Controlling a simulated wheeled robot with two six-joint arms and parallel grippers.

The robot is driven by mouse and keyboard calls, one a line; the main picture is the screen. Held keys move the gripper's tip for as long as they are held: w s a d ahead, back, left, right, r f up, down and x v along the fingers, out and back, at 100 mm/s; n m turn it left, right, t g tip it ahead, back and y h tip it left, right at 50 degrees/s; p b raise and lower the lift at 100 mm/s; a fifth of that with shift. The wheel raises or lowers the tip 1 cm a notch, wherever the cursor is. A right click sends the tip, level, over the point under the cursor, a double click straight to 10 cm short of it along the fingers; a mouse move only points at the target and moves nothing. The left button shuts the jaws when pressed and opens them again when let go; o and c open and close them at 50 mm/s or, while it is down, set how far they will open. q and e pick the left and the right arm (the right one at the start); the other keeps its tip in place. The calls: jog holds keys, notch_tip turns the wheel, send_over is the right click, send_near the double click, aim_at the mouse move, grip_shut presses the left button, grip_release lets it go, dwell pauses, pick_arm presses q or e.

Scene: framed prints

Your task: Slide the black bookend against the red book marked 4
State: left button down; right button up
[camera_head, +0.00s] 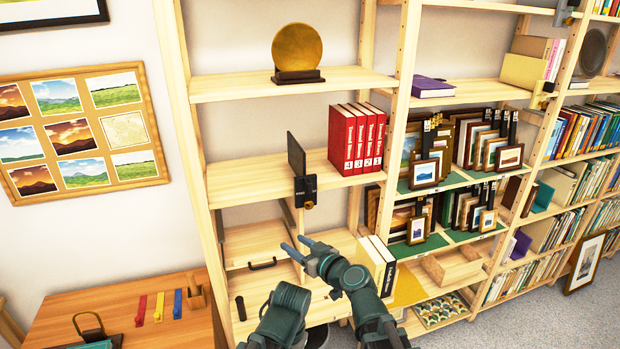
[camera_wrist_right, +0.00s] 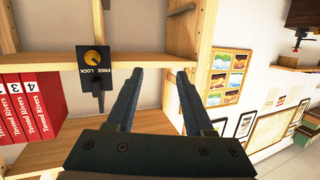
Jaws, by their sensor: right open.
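The black bookend (camera_head: 296,156) stands upright on the middle shelf, left of the red books and apart from them. Its front clamp (camera_head: 306,190) sits at the shelf's front edge. In the right wrist view the clamp (camera_wrist_right: 95,62) shows a brass knob and the words FREE and LOCK. The red book marked 4 (camera_head: 341,142) is the leftmost of the red row; it also shows in the right wrist view (camera_wrist_right: 36,104). My right gripper (camera_head: 293,243) is open and empty, below and in front of the clamp. In its wrist view the fingers (camera_wrist_right: 157,75) stand beside the clamp, not touching it.
The other red books (camera_head: 366,138) stand against book 4. The shelf board (camera_head: 250,178) is bare left of the bookend, with a clear gap between bookend and book 4. A wooden upright (camera_head: 400,90) borders the bay. A brass disc (camera_head: 297,50) stands on the shelf above.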

aim_at(311, 187)
jog(key=w+d+r+m+t+h+p, duration=0.1)
jog(key=w+d+r+m+t+h, duration=0.4)
jog(key=d, duration=0.3)
jog(key=shift+n+y, duration=0.4)
jog(key=shift+n, duration=0.3)
jog(key=x, duration=0.9)
jog(key=r+x, duration=0.1)
jog(key=x, duration=0.3)
jog(key=shift+w+a, duration=0.2)
jog(key=shift+a, duration=0.15)
grip_shut()
jog(key=shift+d, duration=0.1)
